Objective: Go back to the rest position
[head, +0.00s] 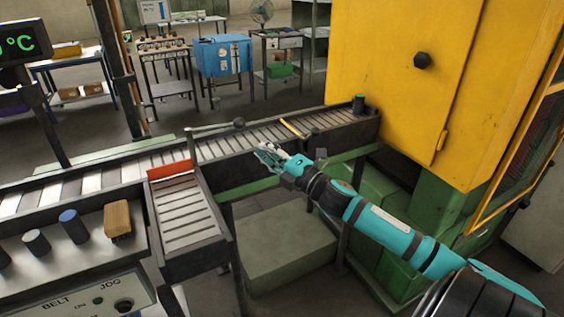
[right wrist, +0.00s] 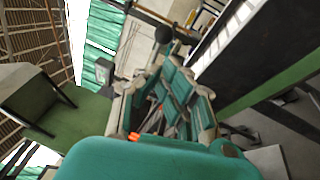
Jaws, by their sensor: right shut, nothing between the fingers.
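My right gripper (head: 268,156) is in the middle of the head view, at the end of my teal arm coming in from the lower right. It is shut and empty, at the near edge of the roller conveyor (head: 70,184). In the right wrist view the gripper (right wrist: 172,85) shows with its fingers together and nothing between them. A lever with a dark round knob (head: 239,123) stands just behind it in the head view. My left gripper is not in view.
A yellow furnace cabinet (head: 395,90) stands at the right. A side chute (head: 188,215) with a red bar (head: 170,170) branches toward the front. Tables and a blue cabinet (head: 222,55) stand behind.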

